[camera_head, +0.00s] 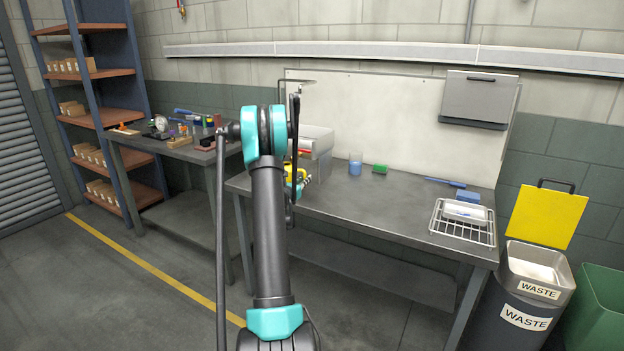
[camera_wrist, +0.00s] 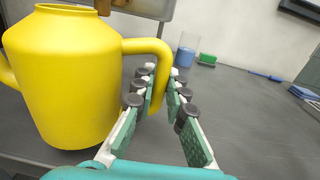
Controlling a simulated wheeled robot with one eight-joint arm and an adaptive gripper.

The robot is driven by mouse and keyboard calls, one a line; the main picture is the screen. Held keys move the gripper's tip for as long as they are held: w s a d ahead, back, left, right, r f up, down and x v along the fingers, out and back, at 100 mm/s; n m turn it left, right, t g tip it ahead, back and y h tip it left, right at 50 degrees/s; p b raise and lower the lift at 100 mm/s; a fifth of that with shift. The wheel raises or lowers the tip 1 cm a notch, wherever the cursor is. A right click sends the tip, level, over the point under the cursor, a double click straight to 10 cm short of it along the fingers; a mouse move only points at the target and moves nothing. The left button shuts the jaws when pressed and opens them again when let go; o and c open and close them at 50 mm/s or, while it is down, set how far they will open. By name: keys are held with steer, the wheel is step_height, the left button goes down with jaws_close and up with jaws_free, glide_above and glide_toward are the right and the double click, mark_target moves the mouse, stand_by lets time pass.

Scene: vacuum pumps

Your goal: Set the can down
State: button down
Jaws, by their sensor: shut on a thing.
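The yellow can (camera_wrist: 65,80) fills the left of the wrist view, upright, with a handle on its right side. My gripper (camera_wrist: 161,82) has its green-padded fingers on both sides of that handle and is shut on it. In the head view only a small yellow part of the can (camera_head: 304,180) shows beside my arm, over the left part of the workbench (camera_head: 400,207). The can's base looks close to the grey top; I cannot tell whether it touches.
A pale bin (camera_head: 322,142) stands behind the can. A glass with blue contents (camera_head: 356,164) and a green block (camera_head: 380,169) are to its right. A wire rack (camera_head: 463,232) with a white tray is at the bench's right end. The middle front of the bench is clear.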

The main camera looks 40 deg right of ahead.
steer(key=shift+s+d+m+g, duration=0.2)
steer(key=shift+s+d, duration=0.1)
steer(key=shift+d, duration=0.2)
steer(key=shift+s+d+m+g, duration=0.1)
steer(key=shift+s+d+g, duration=0.15)
steer(key=shift+d, duration=0.25)
steer(key=shift+f, duration=0.15)
steer(key=shift+a+f, duration=0.1)
steer(key=shift+f, duration=1.35)
steer(key=shift+f, duration=0.2)
steer(key=c, duration=1.5)
jaws_free()
steer(key=shift+c, duration=0.5)
steer(key=shift+c, duration=1.4)
steer(key=shift+a, duration=0.1)
